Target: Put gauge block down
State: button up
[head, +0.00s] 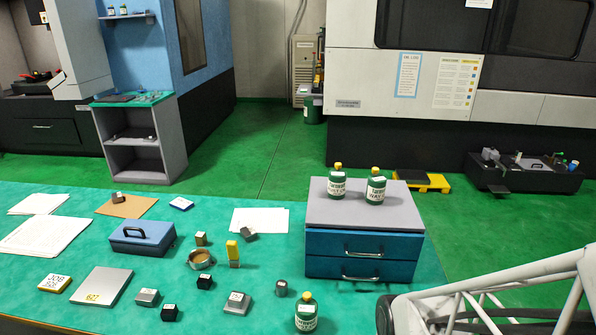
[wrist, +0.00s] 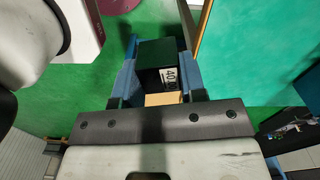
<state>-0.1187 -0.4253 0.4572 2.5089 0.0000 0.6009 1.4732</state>
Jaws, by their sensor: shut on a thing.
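My gripper (wrist: 157,62) shows in the wrist view, its two blue fingers shut on the left and right sides of a dark block. This gauge block (wrist: 158,53) is black-green with a white label reading "40" on its near face. A tan patch shows just below it, and I cannot tell what it is. The surface behind the block is green, and I cannot tell its distance. The head view does not show my gripper or the held block. In it, the green table (head: 75,255) bears similar dark cubes, one near the middle (head: 204,282) and one at the front (head: 170,312).
A blue drawer unit (head: 364,245) with two green bottles on its grey top stands at the right. Another bottle (head: 306,314) stands before it. A blue box (head: 143,238), grey plate (head: 100,286), round ring (head: 201,258) and papers (head: 260,220) crowd the table. Narrow gaps lie between them.

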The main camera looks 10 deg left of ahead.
notch_tip(320, 180, up, 4)
jog(key=shift+f, duration=0.15)
jog(key=w+a+r+n, duration=0.3)
jog(key=w+a+n, duration=0.2)
jog(key=w+a, duration=1)
jog(key=w+a+n, duration=0.2)
jog(key=a, duration=0.7)
jog(key=w+a+n, duration=0.2)
jog(key=a, duration=0.7)
jog(key=s+a+f+n, duration=0.2)
jog(key=s+a+n, duration=0.1)
jog(key=a, duration=1.4)
jog(key=s+a+f+n, duration=0.1)
jog(key=s+a+n, duration=0.15)
jog(key=a, duration=1.55)
jog(key=shift+n, duration=0.55)
jog(key=f, duration=0.5)
jog(key=shift+s+a+f, duration=0.1)
jog(key=shift+a, duration=0.1)
jog(key=shift+a, duration=0.1)
